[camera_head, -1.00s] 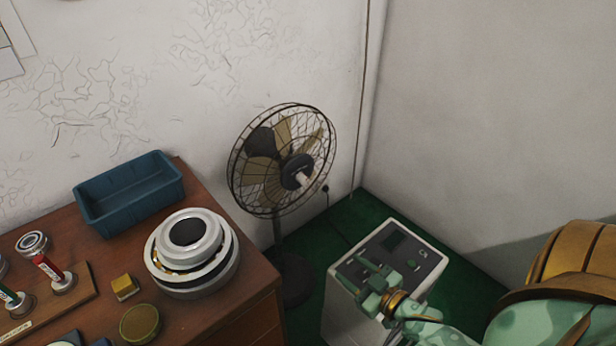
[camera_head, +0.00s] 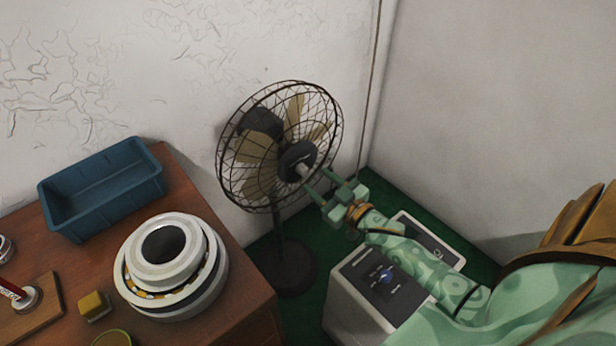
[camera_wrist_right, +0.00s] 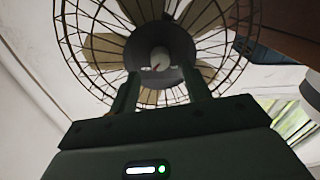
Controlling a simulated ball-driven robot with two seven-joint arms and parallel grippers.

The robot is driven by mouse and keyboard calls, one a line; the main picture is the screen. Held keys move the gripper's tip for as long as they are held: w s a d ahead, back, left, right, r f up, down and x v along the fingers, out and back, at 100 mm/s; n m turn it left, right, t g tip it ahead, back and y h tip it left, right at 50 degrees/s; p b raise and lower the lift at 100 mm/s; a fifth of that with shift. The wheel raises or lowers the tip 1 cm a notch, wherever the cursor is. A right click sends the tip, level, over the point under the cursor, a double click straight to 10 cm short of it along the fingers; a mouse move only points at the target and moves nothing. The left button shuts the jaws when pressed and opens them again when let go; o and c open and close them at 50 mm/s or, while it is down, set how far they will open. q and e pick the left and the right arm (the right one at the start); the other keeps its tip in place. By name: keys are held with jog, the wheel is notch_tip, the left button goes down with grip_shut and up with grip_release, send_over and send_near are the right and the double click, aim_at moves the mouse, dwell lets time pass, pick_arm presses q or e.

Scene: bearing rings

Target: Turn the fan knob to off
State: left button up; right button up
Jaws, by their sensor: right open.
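The fan (camera_head: 279,147) stands on a dark pole and round base between the desk and the wall, its wire cage facing right. Its knob (camera_head: 303,169) is a pale stub at the middle of the dark hub. My right gripper (camera_head: 318,184) is open, just right of and slightly below the knob. In the right wrist view the knob (camera_wrist_right: 160,58) shows straight ahead, beyond and between the two fingers of my right gripper (camera_wrist_right: 160,85). The fingers look apart from it. My left gripper is not in view.
A wooden desk (camera_head: 205,190) at left holds a blue bin (camera_head: 102,188), a large bearing (camera_head: 170,265) and a small yellow block (camera_head: 94,305). A white cabinet (camera_head: 345,318) with a control panel stands below my right arm. Green floor shows behind it.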

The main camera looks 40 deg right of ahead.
aim_at(307, 173)
jog(key=w, duration=0.3)
jog(key=shift+a+f+b, duration=0.1)
jog(key=shift+a+b, duration=0.05)
jog(key=shift+b, duration=0.2)
jog(key=shift+w+a, duration=0.1)
jog(key=shift+w, duration=0.55)
jog(key=c, duration=1)
